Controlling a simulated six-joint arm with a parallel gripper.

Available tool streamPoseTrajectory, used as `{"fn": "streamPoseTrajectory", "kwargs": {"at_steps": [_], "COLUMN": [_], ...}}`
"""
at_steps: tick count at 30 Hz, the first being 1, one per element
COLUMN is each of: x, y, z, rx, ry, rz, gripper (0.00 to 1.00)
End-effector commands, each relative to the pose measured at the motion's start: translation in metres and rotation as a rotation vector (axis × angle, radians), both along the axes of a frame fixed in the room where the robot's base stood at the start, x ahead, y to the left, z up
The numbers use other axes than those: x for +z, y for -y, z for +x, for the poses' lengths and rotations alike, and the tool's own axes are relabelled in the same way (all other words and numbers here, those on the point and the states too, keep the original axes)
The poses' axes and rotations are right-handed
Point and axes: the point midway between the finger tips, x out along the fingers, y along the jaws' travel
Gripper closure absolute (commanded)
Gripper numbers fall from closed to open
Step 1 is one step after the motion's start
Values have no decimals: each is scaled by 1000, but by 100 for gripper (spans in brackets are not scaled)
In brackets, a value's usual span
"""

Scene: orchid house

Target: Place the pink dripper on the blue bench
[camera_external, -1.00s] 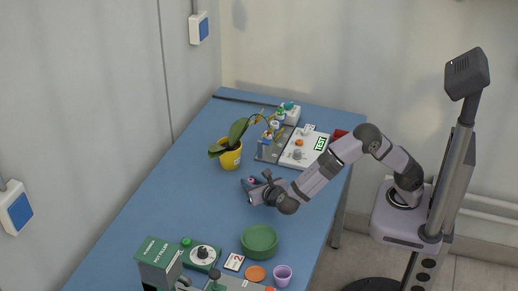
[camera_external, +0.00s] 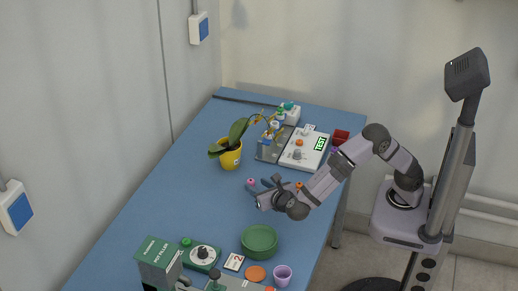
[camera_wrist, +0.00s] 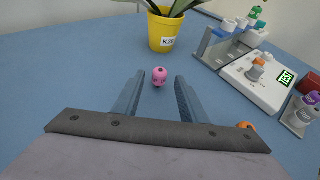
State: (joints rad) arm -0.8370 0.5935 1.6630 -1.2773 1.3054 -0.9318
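The pink dripper (camera_wrist: 160,77) is a small rounded pink piece on the blue bench (camera_wrist: 70,75). In the external view the dripper (camera_external: 251,182) sits just left of my gripper (camera_external: 261,189), on bare blue bench (camera_external: 190,185). In the wrist view my gripper (camera_wrist: 155,95) is open, with its two fingers spread apart. The dripper shows in line with the gap, by the fingertips and apart from both fingers. Nothing is held.
A yellow pot (camera_external: 230,158) with an orchid stands behind the dripper. A white tester (camera_external: 304,150) and small bottles stand at the back right. A green bowl (camera_external: 259,240), purple cup (camera_external: 282,275) and green box (camera_external: 158,262) are at the front. The bench's left side is clear.

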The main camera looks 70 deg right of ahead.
Motion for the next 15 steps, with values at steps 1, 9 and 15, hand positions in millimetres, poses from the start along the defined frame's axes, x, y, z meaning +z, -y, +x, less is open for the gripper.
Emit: {"fn": "streamPoseTrajectory", "kwargs": {"at_steps": [1, 9, 15], "x": [4, 19, 24], "y": [-7, -30, -37], "z": [-7, -35, -43], "rx": [4, 2, 1], "ry": [1, 0, 1], "rz": [3, 1, 1], "gripper": [62, 62, 62]}}
